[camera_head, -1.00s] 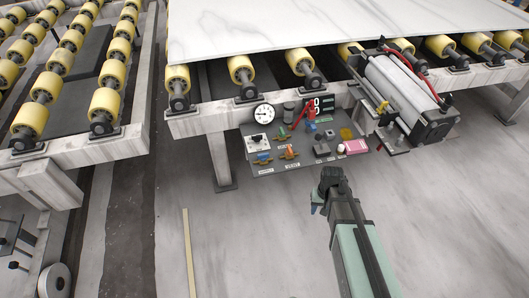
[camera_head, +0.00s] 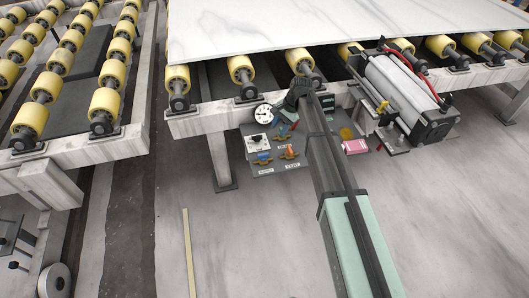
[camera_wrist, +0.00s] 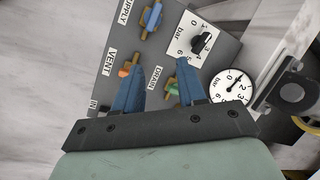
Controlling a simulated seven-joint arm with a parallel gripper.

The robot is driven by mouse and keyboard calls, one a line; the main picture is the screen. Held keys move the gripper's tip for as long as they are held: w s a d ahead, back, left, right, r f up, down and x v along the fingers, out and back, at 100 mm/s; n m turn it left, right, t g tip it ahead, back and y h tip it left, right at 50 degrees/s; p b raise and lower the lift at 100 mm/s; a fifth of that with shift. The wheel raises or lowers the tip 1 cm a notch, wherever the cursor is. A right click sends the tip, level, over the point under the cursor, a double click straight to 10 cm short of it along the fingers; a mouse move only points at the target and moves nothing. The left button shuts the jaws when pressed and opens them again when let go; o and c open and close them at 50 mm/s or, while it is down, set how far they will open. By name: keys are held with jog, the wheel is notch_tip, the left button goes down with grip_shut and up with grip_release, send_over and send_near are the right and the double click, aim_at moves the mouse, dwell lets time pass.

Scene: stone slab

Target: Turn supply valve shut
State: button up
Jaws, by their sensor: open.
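The supply valve (camera_head: 262,158) has a blue handle on a brass body and sits at the lower left of the grey control panel (camera_head: 250,174). In the wrist view, the blue supply valve handle (camera_wrist: 153,17) is at the top, beside the SUPPLY label, beyond my fingertips. My gripper (camera_wrist: 158,75) is open and empty, its two blue fingers apart over the panel. The left finger is near the orange vent valve (camera_wrist: 125,72), the right one near the green drain valve (camera_wrist: 173,91); contact cannot be told. In the head view, my arm hides the panel's right part.
A round gauge (camera_head: 264,114) and a white-faced knob (camera_wrist: 203,40) sit near the valves. The roller frame (camera_head: 200,122) with yellow rollers and the stone slab (camera_head: 330,25) are behind. A pneumatic cylinder (camera_head: 405,88) is at the right. The floor in front is open.

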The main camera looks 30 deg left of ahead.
aim_at(263, 154)
jog(key=s+a+f+m, duration=0.1)
jog(key=f+m, duration=0.1)
jog(key=f, duration=0.2)
jog(key=s+a+f+m+g, duration=0.1)
jog(key=s+f+m, duration=0.1)
jog(key=f, duration=0.2)
jog(key=s+a+f+m, duration=0.1)
jog(key=s+f+m, duration=0.1)
jog(key=f+m, duration=0.1)
jog(key=shift+x, duration=0.8)
jog(key=shift+a, duration=0.2)
jog(key=shift+c, duration=0.2)
grip_shut()
